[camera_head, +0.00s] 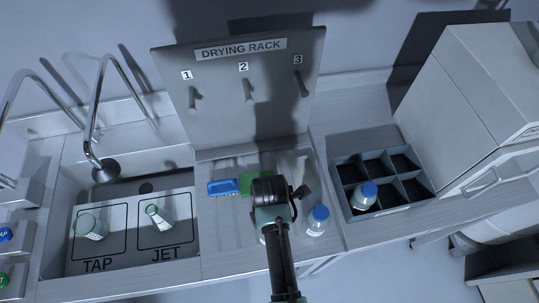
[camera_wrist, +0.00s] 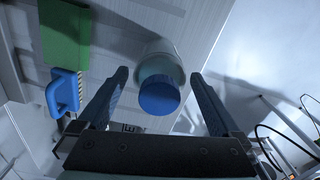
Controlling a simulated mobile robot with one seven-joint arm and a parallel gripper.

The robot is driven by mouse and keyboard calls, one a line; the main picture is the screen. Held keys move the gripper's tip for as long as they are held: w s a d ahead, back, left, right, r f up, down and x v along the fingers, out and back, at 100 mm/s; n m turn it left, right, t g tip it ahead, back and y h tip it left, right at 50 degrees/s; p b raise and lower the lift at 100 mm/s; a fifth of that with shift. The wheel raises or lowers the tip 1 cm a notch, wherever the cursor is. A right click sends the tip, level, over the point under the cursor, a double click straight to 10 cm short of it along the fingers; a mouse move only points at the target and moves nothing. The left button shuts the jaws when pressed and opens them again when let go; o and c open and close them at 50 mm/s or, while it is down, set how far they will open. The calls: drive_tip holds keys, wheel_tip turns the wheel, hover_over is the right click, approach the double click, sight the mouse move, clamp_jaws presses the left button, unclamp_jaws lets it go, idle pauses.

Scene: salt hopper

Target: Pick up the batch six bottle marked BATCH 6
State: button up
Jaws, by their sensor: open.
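In the wrist view a pale bottle with a blue cap (camera_wrist: 160,95) stands upright between the fingers of my gripper (camera_wrist: 159,75). The fingers are open, with a visible gap on each side of the cap. In the head view my arm hides much of the area under the gripper. A blue-capped bottle (camera_head: 317,221) stands on the counter just right of my arm, and another (camera_head: 363,195) stands in the black divided crate (camera_head: 383,214). No BATCH 6 marking can be read, so I cannot tell which bottle bears it.
A green sponge (camera_head: 255,180) and a blue brush (camera_head: 223,187) lie left of and behind my gripper. The drying rack (camera_head: 240,100) with numbered pegs rises behind. The sink area at left holds two glass vessels on TAP and JET pads (camera_head: 120,245). A big pale box (camera_head: 465,100) stands right.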

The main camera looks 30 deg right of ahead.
drive_tip(key=shift+f, duration=0.6)
clamp_jaws()
drive_tip(key=shift+r, duration=0.1)
